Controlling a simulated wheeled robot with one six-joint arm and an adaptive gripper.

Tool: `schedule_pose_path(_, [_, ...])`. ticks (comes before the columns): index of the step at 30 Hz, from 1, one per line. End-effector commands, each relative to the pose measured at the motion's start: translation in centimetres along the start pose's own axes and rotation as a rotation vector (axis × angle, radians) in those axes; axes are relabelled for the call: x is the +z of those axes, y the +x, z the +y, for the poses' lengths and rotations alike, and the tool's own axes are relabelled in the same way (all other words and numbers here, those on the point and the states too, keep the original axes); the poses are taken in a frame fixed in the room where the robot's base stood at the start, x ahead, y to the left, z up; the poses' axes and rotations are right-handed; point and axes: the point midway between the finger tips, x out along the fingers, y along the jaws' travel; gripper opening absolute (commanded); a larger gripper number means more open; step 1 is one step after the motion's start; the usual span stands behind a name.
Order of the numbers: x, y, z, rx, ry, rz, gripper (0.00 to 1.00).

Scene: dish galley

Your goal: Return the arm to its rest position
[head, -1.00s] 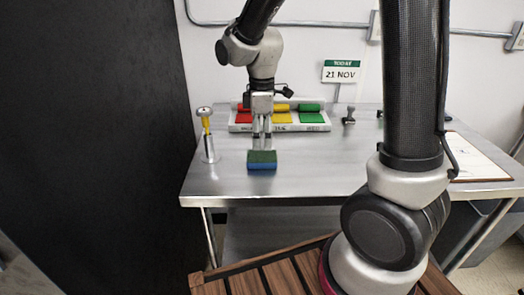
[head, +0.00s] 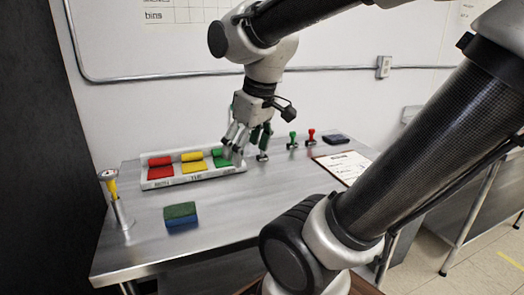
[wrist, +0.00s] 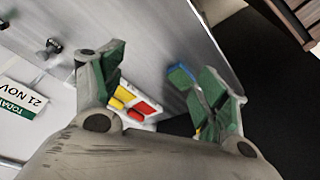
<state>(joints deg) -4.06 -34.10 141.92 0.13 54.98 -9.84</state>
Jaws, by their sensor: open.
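My gripper (head: 248,142) hangs open and empty from my arm, in front of the right end of the coloured tray in the head view. Its two green-padded fingers stand apart in the wrist view (wrist: 163,85). A green-topped blue sponge block (head: 180,220) lies on the steel table (head: 225,215), to the left of and nearer than my gripper, clear of it. Part of its blue side shows beside a finger in the wrist view (wrist: 181,76).
A white tray (head: 195,180) holds red, yellow and green pieces. A yellow-handled tool stands in a metal holder (head: 122,214) at the table's left. Stamps (head: 292,141) and a clipboard (head: 343,166) are at the right. A date sign (wrist: 20,105) shows in the wrist view.

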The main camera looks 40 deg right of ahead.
Motion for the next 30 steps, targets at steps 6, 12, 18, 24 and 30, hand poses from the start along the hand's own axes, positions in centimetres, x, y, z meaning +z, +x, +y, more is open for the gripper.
schedule_pose_path(6, [3.9,-1.2,0.7,0.029,0.225,0.07,0.74])
schedule_pose_path(12, [4.2,-1.3,0.7,0.031,0.245,0.073,0.74])
schedule_pose_path(18, [4.1,-1.3,0.7,0.03,0.243,0.073,0.74])
schedule_pose_path(24, [4.1,-1.3,0.7,0.03,0.242,0.073,0.74])
schedule_pose_path(30, [4.1,-1.3,0.7,0.03,0.242,0.073,0.74])
